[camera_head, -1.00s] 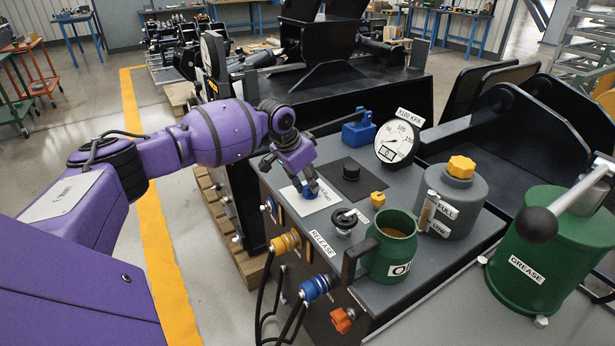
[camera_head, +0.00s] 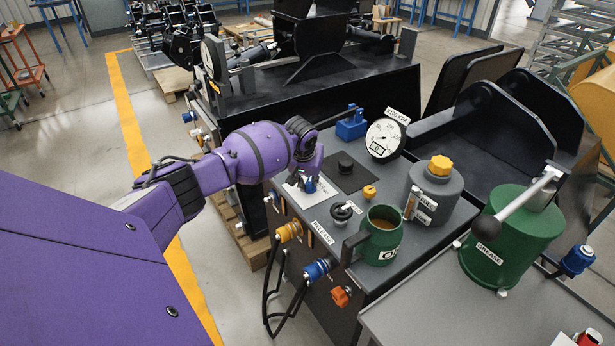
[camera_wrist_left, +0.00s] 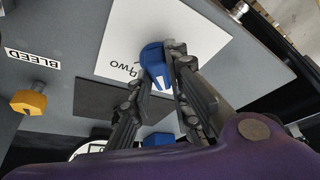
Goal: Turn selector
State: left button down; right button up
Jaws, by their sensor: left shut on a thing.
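The blue selector knob (camera_head: 310,186) stands on a white label plate (camera_head: 294,190) on the grey top of the console. In the left wrist view the knob (camera_wrist_left: 155,66) has a white mark on it, and the plate (camera_wrist_left: 204,38) shows part of the word "Two". My left gripper (camera_head: 307,178) points down over the plate. Its two dark fingers (camera_wrist_left: 160,72) are shut on the knob, one on each side. In the head view the gripper hides part of the knob and plate. My right gripper is not in view.
Close by are a black square pad (camera_head: 346,177), a yellow knob (camera_head: 370,191), a black release knob (camera_head: 342,211) and a green oil mug (camera_head: 382,238). A pressure gauge (camera_head: 384,138) and blue block (camera_head: 351,128) stand behind. A green grease drum (camera_head: 512,240) stands right.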

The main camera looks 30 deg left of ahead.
pick_arm(q)
jog(key=shift+d+f, duration=0.1)
jog(key=shift+f, duration=0.1)
jog(key=c, duration=1.7)
grip_release()
jog(key=shift+o, duration=0.2)
jog(key=v, duration=1.2)
